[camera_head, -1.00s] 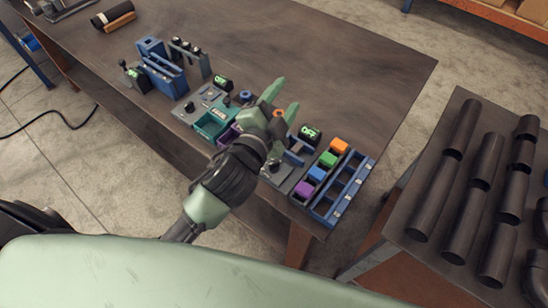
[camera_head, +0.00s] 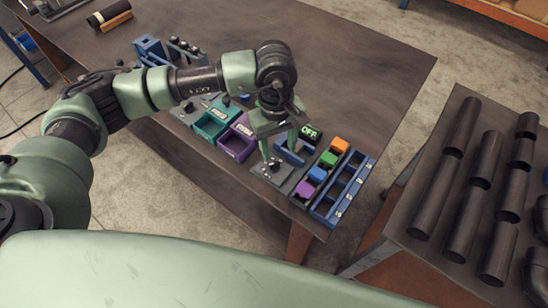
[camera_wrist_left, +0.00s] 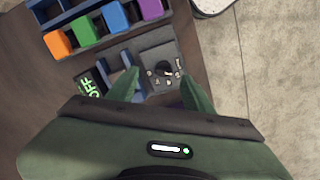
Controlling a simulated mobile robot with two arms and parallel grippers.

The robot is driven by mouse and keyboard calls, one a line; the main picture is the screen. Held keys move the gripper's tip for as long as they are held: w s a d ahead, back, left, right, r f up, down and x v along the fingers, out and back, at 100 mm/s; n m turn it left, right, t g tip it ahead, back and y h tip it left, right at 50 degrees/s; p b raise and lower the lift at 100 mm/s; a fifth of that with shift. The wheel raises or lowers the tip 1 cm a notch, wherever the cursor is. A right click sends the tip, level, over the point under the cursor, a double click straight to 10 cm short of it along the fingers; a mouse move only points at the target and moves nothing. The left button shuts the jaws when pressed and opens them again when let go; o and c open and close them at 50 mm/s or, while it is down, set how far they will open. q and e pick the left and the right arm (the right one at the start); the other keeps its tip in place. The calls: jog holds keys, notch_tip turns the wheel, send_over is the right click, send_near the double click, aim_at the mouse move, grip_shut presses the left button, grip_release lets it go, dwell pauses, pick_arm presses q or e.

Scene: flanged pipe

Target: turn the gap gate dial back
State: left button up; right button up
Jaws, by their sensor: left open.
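A small grey plate with a black dial (camera_head: 274,163) and marks around it lies near the front edge of the bench, and it also shows in the left wrist view (camera_wrist_left: 163,70). The marks are too small to read. My left gripper (camera_head: 279,149) points down just above this plate, open and empty. In the left wrist view its fingers (camera_wrist_left: 161,90) stand apart on either side below the dial, not visibly touching it. A blue fixture (camera_head: 289,155) stands beside the plate, with a green-lit OFF display (camera_head: 310,132) behind it. My right gripper is not in view.
Orange, green, blue and purple blocks (camera_head: 318,173) sit in a row by a blue slotted rack (camera_head: 346,187) at right. Teal (camera_head: 211,124) and purple (camera_head: 236,143) trays lie at left. The bench behind (camera_head: 370,80) is clear. Black pipes (camera_head: 472,195) lie on another table.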

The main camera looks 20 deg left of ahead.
aim_at(274, 163)
pick_arm(q)
jog(key=shift+w+a+y, duration=0.25)
jog(key=shift+a+y, duration=0.05)
jog(key=shift+a, duration=0.35)
jog(key=shift+f+p, duration=0.3)
jog(key=shift+f, duration=0.05)
notch_tip(274, 163, down, 5)
jog(key=shift+s+f+p, duration=0.1)
jog(key=shift+f+p, duration=0.05)
jog(key=shift+p, duration=0.75)
jog(key=shift+d+f, duration=0.1)
jog(key=shift+f, duration=0.7)
grip_shut()
